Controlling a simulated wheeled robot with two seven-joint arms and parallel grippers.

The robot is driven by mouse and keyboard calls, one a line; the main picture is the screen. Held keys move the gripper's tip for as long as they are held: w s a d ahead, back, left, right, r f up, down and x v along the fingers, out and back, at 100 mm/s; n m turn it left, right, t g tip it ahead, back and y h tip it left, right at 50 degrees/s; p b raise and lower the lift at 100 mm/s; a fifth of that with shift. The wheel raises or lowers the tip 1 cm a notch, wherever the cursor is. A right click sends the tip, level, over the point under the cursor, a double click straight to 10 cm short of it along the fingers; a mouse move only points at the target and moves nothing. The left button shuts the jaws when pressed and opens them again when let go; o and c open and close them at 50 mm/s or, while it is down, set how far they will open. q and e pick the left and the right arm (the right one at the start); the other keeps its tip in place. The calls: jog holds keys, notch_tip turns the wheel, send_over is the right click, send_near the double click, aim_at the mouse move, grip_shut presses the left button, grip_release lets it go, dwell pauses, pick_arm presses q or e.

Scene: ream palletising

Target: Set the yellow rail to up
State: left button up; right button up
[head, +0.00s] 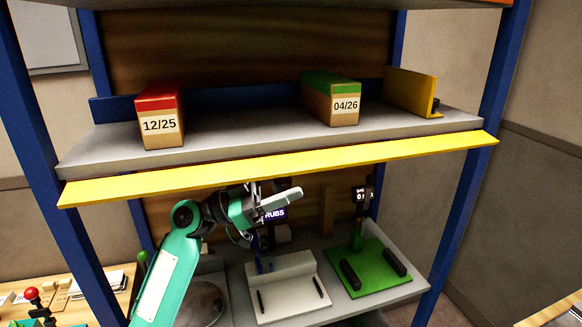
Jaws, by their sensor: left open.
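The yellow rail (285,167) is a long flat strip along the front edge of the grey upper shelf (230,143). It slopes outward and lies below the shelf top, so it does not stand up in front of the boxes. My left gripper (284,200) is just below the middle of the rail, with its pale fingers pointing right. It is open and holds nothing that I can see. A gap shows between the fingers and the rail, though depth is hard to judge. My right gripper is out of view.
On the upper shelf stand a red-topped box (161,115), a green-topped box (332,98) and a yellow bracket (411,92). Below are a white tray (287,290) and a green-based stand (368,267). Blue posts (482,150) flank the shelves.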

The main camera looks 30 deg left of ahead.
pick_arm(q)
jog(key=shift+w+d+r+p, duration=0.3)
jog(key=shift+w+d, duration=0.1)
jog(key=shift+d, duration=0.15)
jog(key=shift+f, duration=0.1)
grip_shut()
